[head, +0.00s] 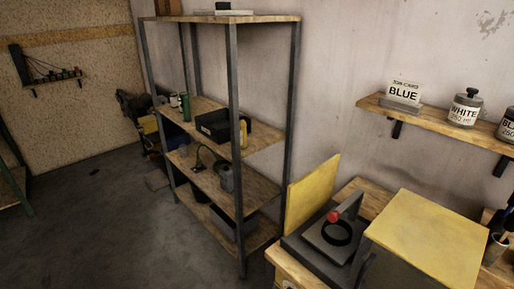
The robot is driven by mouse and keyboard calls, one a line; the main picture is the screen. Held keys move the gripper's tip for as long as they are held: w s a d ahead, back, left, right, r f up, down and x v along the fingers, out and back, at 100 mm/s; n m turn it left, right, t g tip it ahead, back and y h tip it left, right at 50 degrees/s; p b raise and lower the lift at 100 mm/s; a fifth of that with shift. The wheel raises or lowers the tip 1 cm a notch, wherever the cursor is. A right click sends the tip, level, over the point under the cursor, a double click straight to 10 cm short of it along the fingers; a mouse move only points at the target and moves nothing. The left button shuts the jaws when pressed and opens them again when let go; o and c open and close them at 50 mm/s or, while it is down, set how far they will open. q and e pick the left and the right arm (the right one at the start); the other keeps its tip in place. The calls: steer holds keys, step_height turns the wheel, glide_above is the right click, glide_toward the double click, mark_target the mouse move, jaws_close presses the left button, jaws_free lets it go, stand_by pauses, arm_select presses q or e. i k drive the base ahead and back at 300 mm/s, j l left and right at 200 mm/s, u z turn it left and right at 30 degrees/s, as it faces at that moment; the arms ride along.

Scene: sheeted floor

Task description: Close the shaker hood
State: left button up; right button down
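The shaker sits on a wooden bench at the bottom right. Its dark grey bed (305,250) carries a plate with a black ring (337,234) and a red knob (333,216) on a grey bar. A yellow panel (314,194) stands upright at the bed's left back side. A yellow-topped box-like cover (430,235) with a grey side stands to the right. The bed between panel and cover lies exposed, so the hood appears open. I cannot tell for certain which yellow part is the hood. Neither of my grippers is in view.
A metal-framed shelf unit (234,140) with bins and small items stands left of the bench (290,270). A wall shelf (430,118) above holds a BLUE sign (403,93) and paint cans (465,108). The dark floor (90,225) at left is clear.

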mark_target(449, 246)
steer(key=z, duration=1.4)
